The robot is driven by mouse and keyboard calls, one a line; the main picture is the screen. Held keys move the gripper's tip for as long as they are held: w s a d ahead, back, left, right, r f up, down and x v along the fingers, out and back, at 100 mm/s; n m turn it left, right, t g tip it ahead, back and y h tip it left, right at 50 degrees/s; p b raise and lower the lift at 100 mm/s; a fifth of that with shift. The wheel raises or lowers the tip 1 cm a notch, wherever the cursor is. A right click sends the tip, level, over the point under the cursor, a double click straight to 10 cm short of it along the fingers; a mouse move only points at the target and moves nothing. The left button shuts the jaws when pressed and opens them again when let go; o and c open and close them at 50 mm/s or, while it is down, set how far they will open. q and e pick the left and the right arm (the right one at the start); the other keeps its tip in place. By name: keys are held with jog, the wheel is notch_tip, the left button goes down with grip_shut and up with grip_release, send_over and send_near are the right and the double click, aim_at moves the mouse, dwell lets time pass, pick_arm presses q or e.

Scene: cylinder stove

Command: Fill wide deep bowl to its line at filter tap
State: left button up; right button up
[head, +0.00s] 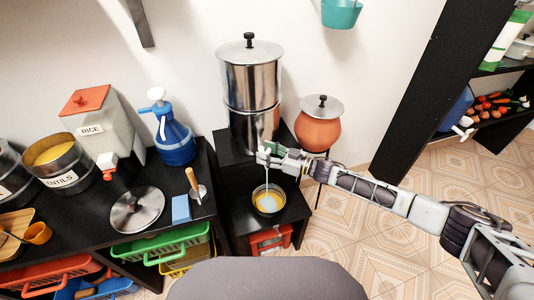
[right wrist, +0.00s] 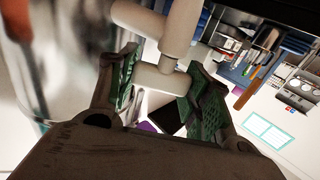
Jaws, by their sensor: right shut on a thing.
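The steel water filter (head: 250,80) stands on a black stand against the wall. My right gripper (head: 272,157) is at the white tap low on its front. In the right wrist view, the green-padded fingers of my right gripper (right wrist: 162,84) are shut on the white tap handle (right wrist: 152,78). The bowl (head: 258,209) sits upright on the lower black step below the tap. A thin pale stream runs down from the tap into it, and pale bluish water (head: 269,202) shows inside. The fill line is too small to make out. My left gripper is out of view.
A lidded clay pot (head: 318,133) stands right of the filter. A grey rounded surface fills the bottom middle. Tiled floor is open at right.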

dwell(0.5)
jog(key=o, duration=1)
jog(key=shift+o, duration=0.2)
jog(key=v, duration=1.2)
